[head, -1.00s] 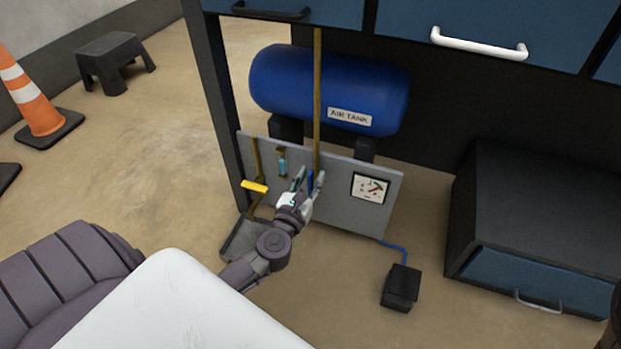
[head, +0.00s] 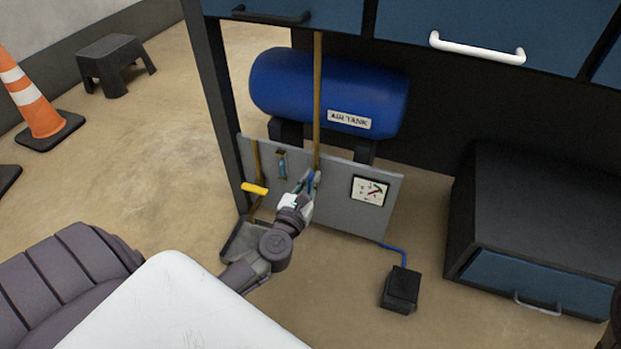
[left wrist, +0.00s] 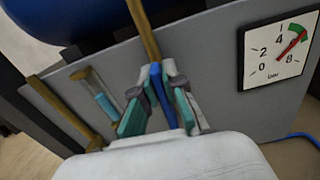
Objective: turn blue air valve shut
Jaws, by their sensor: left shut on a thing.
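The blue air valve handle (head: 311,175) stands on the grey panel (head: 345,215) at the lower end of a brass pipe (head: 317,100). In the left wrist view the blue handle (left wrist: 158,88) shows between my finger pads, roughly in line with the pipe. My left gripper (head: 306,184) is shut on this handle, and its fingers hide part of it.
The blue air tank (head: 330,85) sits behind the panel. A gauge (left wrist: 281,52) is right of the valve, its red needle near the green band. A yellow handle (head: 255,188) and a light-blue cylinder (head: 282,167) are to the left. A black box (head: 401,288) lies on the floor.

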